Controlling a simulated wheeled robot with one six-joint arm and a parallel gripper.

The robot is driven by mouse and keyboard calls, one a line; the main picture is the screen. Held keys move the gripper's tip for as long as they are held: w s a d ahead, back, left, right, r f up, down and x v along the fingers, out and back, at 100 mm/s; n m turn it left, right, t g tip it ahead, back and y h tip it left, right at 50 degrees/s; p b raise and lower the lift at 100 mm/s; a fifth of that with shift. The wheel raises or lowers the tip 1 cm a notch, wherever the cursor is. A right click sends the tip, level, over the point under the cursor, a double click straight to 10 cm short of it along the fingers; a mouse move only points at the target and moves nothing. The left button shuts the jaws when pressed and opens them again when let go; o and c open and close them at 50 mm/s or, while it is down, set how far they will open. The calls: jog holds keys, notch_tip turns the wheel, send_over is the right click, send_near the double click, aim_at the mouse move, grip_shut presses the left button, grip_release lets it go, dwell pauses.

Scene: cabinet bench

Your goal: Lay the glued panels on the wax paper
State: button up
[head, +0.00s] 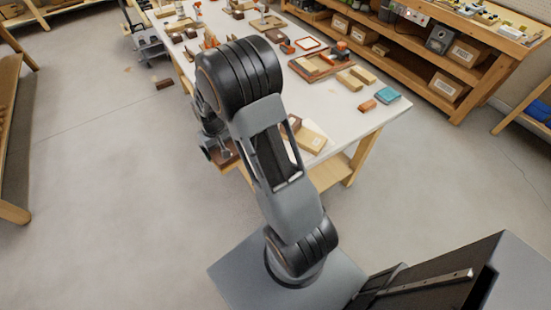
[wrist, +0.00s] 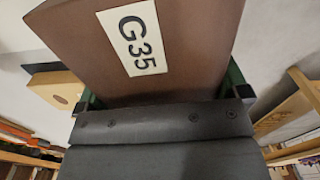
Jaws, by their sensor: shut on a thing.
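My gripper (wrist: 163,95) is shut on a brown panel (wrist: 195,45) with a white label reading G35. The panel fills the upper middle of the wrist view, between the two green-edged fingers. In the head view, part of a brown piece (head: 226,156) shows at the near left edge of the bench beside my arm, which hides most of my gripper. I cannot tell whether the held panel touches anything. I cannot make out the wax paper for certain in either view.
The workbench (head: 375,120) carries several wooden blocks, a wooden tray (head: 318,67), a teal block (head: 387,95) and an orange block (head: 367,106). A tan block (head: 311,139) lies near the front edge. Shelving with boxes (head: 463,53) stands behind right.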

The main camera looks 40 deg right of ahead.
jog(key=s+d+r+m+b, duration=0.1)
jog(key=d+r+b, duration=0.35)
jog(key=d, duration=0.85)
jog(key=d+r+b, duration=0.3)
jog(key=d+r, duration=0.2)
jog(key=d, duration=0.8)
jog(key=s+a+f, duration=0.2)
jog(key=a, duration=0.1)
jog(key=s+a+f+b, duration=0.1)
jog(key=s+a+f, duration=0.1)
jog(key=a+f, duration=0.1)
jog(key=s+a+f+b, duration=0.1)
jog(key=s+a+f, duration=0.1)
jog(key=a+f, duration=0.1)
jog(key=shift+s+a+f, duration=0.1)
jog(key=shift+s+a, duration=0.15)
jog(key=shift+a, duration=0.65)
jog(key=shift+s+a+f, duration=0.2)
jog(key=shift+a+f, duration=0.2)
jog(key=shift+f, duration=0.2)
jog(key=shift+s+a+f+b, duration=0.1)
jog(key=shift+f+b, duration=0.1)
jog(key=shift+f, duration=0.7)
jog(key=shift+s+a+f+b, duration=0.1)
jog(key=shift+f+b, duration=0.1)
jog(key=shift+f, duration=0.7)
jog(key=shift+f, duration=0.15)
jog(key=o, duration=0.6)
jog(key=shift+o, duration=0.3)
